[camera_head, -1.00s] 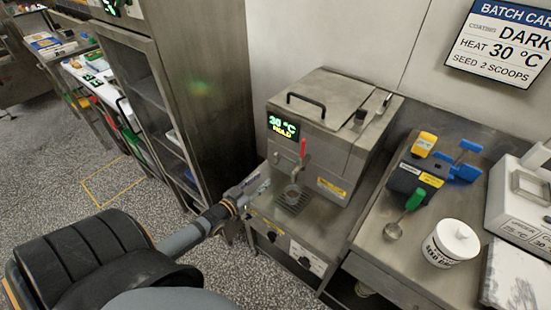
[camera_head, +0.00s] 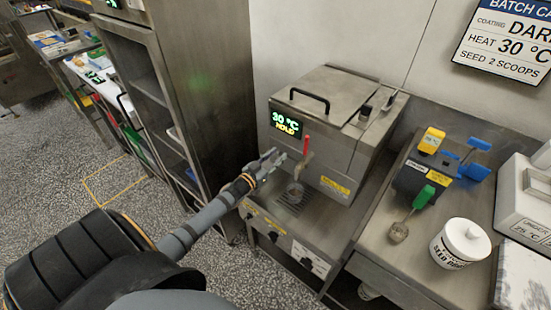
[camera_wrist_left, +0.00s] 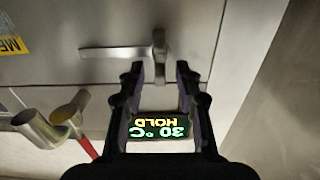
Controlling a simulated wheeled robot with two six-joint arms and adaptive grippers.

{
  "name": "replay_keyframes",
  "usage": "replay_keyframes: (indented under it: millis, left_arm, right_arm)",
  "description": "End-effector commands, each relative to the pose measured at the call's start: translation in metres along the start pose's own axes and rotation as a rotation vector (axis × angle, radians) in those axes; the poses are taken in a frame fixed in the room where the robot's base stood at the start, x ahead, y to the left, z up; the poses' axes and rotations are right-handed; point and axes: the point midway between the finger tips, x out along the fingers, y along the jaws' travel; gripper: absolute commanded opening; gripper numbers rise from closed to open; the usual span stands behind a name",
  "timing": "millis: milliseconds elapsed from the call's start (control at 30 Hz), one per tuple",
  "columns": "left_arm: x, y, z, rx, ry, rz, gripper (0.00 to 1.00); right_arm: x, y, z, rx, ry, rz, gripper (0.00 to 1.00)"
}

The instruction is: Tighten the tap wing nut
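The tap (camera_head: 306,160), with its red lever, is on the front of the steel machine (camera_head: 335,110). It also shows at the lower left of the left wrist view (camera_wrist_left: 70,108). A silver fitting (camera_wrist_left: 160,45) with a long crossbar sits on the front panel beyond my fingertips. I cannot tell for certain that it is the wing nut; my gripper hides this spot in the head view. My left gripper (camera_head: 276,158) is left of the tap. In the left wrist view (camera_wrist_left: 160,70) its fingers are apart with nothing between them. My right gripper is not in view.
The display (camera_head: 286,122) reads 30 °C HOLD. Floor to the left is open.

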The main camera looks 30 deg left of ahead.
Motion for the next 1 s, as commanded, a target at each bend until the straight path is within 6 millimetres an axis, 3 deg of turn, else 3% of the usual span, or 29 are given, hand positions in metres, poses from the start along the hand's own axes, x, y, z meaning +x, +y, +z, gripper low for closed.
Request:
replay_keyframes:
  millis: [233, 500, 1000]
  left_arm:
    - [0.0011, 0.0, 0.0001, 0.001, -0.001, 0.0, 0.34]
    - [0.0009, 0.0, 0.0001, 0.001, -0.001, 0.0, 0.0]
    - [0.0007, 0.0012, 0.0002, 0.069, -0.001, 0.0, 0.0]
  right_arm:
    - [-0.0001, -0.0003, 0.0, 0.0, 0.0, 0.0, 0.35]
    - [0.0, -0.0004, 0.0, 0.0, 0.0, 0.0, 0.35]
    - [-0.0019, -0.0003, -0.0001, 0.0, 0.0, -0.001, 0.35]
